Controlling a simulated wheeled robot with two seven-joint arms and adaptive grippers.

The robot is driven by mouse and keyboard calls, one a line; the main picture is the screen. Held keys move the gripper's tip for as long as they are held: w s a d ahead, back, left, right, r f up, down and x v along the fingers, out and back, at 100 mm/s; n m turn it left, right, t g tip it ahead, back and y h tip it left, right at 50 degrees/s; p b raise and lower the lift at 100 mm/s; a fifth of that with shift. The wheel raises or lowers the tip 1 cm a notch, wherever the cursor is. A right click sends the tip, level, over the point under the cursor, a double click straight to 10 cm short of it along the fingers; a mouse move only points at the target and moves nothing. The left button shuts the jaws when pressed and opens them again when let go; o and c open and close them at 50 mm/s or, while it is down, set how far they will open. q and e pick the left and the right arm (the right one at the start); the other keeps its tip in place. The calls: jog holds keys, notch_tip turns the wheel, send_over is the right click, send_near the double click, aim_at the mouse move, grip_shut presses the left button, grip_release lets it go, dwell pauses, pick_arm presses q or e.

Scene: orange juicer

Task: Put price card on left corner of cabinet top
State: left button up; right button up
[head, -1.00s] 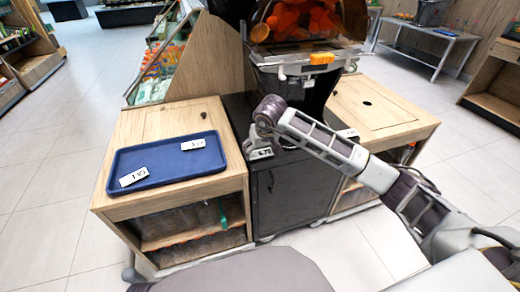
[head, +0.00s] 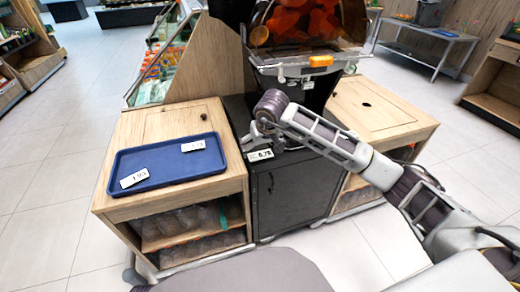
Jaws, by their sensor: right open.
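A small white price card reading about 6.75 (head: 260,155) lies at the front left corner of the black cabinet's top (head: 237,113), under the juicer. My right gripper (head: 258,139) is open just behind and above this card, with its fingers apart. Whether a finger still touches the card I cannot tell. Two more price cards lie in the blue tray (head: 165,181): one at its front left (head: 134,178) and one at its back right (head: 193,146). My left gripper is not in view.
The juicer (head: 305,70) with oranges stands close behind my right gripper. A wooden cabinet (head: 170,122) bears the tray at left. Another wooden cabinet (head: 375,105) stands at right, its top largely clear. Open floor lies at far left.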

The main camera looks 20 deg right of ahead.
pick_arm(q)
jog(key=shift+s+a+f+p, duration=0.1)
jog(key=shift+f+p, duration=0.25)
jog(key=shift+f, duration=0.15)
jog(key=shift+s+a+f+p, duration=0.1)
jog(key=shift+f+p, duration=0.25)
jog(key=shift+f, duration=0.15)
pick_arm(e)
jog(key=v, duration=0.9)
jog(key=shift+s+r, duration=0.1)
jog(key=shift+r, duration=0.05)
